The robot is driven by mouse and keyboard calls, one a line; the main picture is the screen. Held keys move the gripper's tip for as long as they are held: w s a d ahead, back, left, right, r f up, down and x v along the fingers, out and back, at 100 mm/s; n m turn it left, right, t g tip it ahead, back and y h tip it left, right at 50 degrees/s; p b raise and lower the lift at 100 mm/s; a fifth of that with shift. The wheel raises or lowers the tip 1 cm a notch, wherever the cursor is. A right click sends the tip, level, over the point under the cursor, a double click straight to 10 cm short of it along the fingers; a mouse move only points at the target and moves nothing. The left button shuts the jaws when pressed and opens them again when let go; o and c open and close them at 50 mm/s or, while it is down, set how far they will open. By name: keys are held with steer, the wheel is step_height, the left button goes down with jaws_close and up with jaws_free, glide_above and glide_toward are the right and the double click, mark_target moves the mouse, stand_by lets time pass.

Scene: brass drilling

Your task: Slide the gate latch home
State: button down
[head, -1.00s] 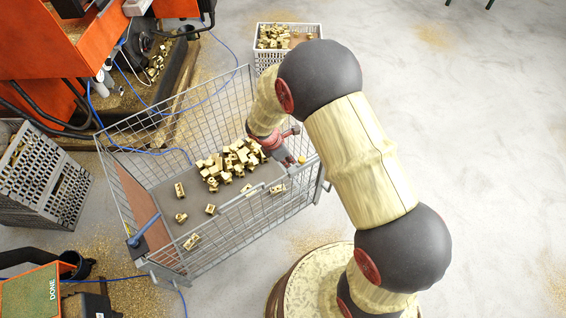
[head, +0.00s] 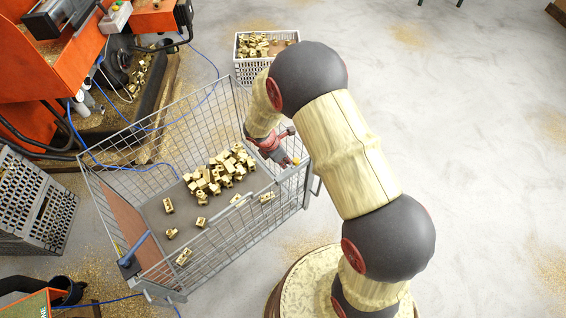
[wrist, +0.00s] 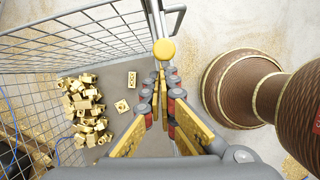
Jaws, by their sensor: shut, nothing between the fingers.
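The latch's round yellow knob (wrist: 164,51) sits at the top of a grey upright at the corner of the wire cart. It also shows small in the head view (head: 295,160), at the cart's right corner. My gripper (wrist: 159,76) is shut and empty. Its fingertips point at the knob and lie close to it; I cannot tell whether they touch. In the head view my gripper (head: 279,156) is just left of the knob, inside the cart's rim. The latch's bolt and its seat are hidden or too small to make out.
The wire cart (head: 107,185) holds a heap of brass fittings (head: 220,170), with several loose ones around it. A blue-handled lever (head: 134,249) is at its left corner. A white crate (head: 253,72) stands behind. The floor to the right is clear.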

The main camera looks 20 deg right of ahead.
steer(key=s+a+r+p, duration=0.1)
steer(key=a+r+p, duration=0.2)
steer(key=a+r, duration=0.4)
steer(key=shift+d+v, duration=0.25)
steer(key=shift+v, duration=1)
steer(key=shift+r, duration=0.1)
